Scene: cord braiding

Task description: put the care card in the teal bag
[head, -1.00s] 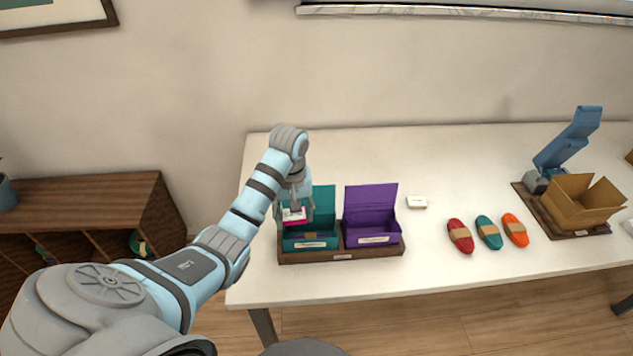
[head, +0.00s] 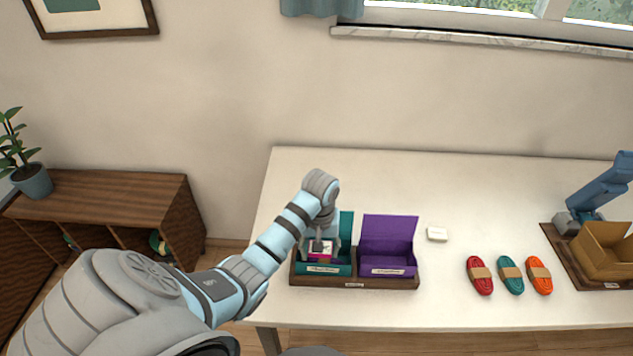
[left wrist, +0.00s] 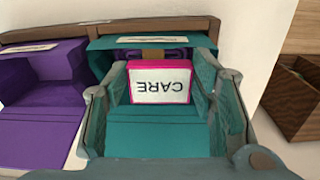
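The care card (head: 320,248), white-faced with a pink edge and the word CARE, is between the fingers of my left gripper (head: 321,250). In the left wrist view the card (left wrist: 161,82) spans the gap between both fingers, which appear shut on it. The open teal bag (head: 328,270) stands in the left place of a wooden holder, its lid up behind. The card is at the bag's mouth, low over its inside. A purple bundle with a tan band (left wrist: 152,54) lies inside the bag, partly hidden by the card. My right gripper is not in view.
An open purple bag (head: 388,262) stands right beside the teal one in the wooden holder (head: 354,283). A small white box (head: 437,234), red (head: 480,275), teal (head: 510,274) and orange (head: 539,275) cord bundles and a tan box (head: 606,250) are to the right.

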